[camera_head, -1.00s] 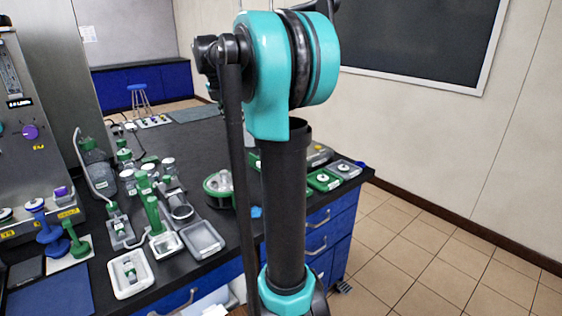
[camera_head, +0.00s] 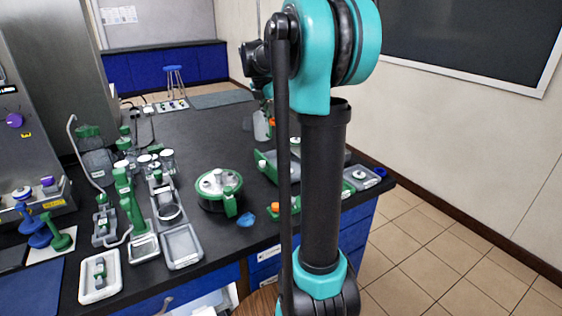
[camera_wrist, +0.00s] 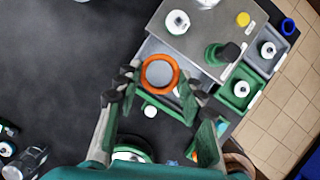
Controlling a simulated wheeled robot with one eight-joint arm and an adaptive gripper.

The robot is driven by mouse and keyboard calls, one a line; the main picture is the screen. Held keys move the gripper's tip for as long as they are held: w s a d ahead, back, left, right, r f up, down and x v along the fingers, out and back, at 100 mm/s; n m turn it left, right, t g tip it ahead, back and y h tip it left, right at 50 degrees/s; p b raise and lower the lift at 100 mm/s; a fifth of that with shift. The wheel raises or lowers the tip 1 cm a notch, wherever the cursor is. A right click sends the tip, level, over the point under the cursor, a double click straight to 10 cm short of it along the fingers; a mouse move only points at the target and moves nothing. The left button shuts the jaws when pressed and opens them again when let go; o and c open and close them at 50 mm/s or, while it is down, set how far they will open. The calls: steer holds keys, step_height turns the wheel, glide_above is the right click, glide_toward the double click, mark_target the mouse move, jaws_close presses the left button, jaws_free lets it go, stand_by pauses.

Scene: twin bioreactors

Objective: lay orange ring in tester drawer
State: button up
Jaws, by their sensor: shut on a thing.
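The orange ring (camera_wrist: 146,75) is at the fingertips of my gripper (camera_wrist: 161,84) in the wrist view, one finger on each side. The gripper is shut on it. The tester (camera_wrist: 205,42) is a grey box with a white knob, a yellow button and a dark-and-green lever on top. A grey tray with a green edge, which looks like its drawer (camera_wrist: 183,108), sticks out under the ring. The ring covers part of this tray, and its height above it is hard to tell. In the head view my arm hides much of the tester; the green tray edge (camera_head: 264,168) shows beside the arm.
Green and grey trays (camera_wrist: 241,88) with white round parts sit right of the tester, near the bench edge. A green-rimmed round vessel (camera_head: 218,188) and a blue piece (camera_head: 246,220) lie left of my arm. The dark bench top behind is mostly clear.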

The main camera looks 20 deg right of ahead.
mark_target(277, 164)
step_height(277, 164, down, 17)
steer(key=shift+f, duration=0.15)
stand_by(0.4)
steer(key=shift+f, duration=0.15)
steer(key=o, duration=0.8)
steer(key=shift+c, duration=0.2)
steer(key=v, duration=1.2)
steer(key=shift+r, duration=0.25)
